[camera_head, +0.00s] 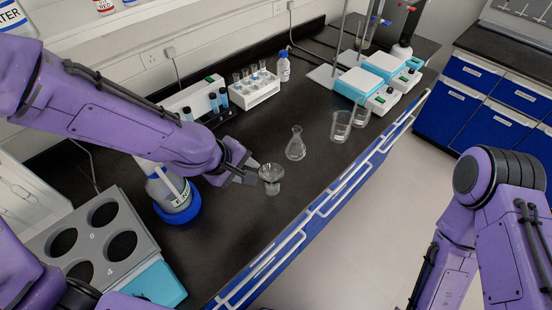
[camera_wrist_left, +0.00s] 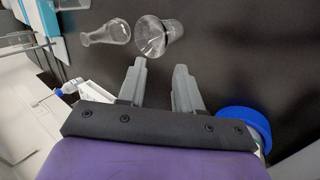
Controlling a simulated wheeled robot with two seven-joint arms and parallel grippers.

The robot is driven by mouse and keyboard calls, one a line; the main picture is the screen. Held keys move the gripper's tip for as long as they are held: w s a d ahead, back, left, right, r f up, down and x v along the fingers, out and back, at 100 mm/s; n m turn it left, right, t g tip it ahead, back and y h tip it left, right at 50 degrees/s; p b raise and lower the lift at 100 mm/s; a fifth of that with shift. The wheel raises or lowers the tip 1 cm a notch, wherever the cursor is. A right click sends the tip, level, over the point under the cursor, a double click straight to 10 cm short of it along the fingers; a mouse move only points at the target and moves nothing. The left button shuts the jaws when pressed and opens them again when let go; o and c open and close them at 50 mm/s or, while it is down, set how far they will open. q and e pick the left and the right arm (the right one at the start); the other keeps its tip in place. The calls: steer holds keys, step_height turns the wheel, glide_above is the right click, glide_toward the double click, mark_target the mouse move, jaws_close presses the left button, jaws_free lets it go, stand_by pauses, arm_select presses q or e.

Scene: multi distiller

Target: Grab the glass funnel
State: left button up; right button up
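The glass funnel (camera_head: 271,176) is clear, with a wide round rim, and stands on the black counter near its front edge. It also shows in the left wrist view (camera_wrist_left: 158,36), just beyond my fingertips. My left gripper (camera_head: 250,170) is low over the counter, just left of the funnel and apart from it. In the left wrist view my left gripper (camera_wrist_left: 160,66) has its two grey fingers spread with nothing between them. My right arm shows at the right of the head view, but its gripper is out of frame.
A conical flask (camera_head: 296,147) stands just behind the funnel, with beakers (camera_head: 342,126) farther along. A bottle with a blue base ring (camera_head: 178,208) is beside my left forearm. A tube rack (camera_head: 254,91) stands at the back. The counter's front edge (camera_head: 310,217) is close to the funnel.

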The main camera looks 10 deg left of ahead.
mark_target(264, 180)
arm_select(q)
steer(key=x, duration=0.3)
steer(key=b+x, duration=0.1)
steer(key=x, duration=0.5)
steer(key=shift+s+f+b, duration=0.15)
steer(key=shift+f+b, duration=0.2)
steer(key=shift+f, duration=0.05)
steer(key=shift+s+r, duration=0.1)
steer(key=shift+s, duration=0.1)
jaws_close()
arm_select(e)
steer(key=shift+s+f, duration=0.65)
steer(key=shift+f, duration=0.2)
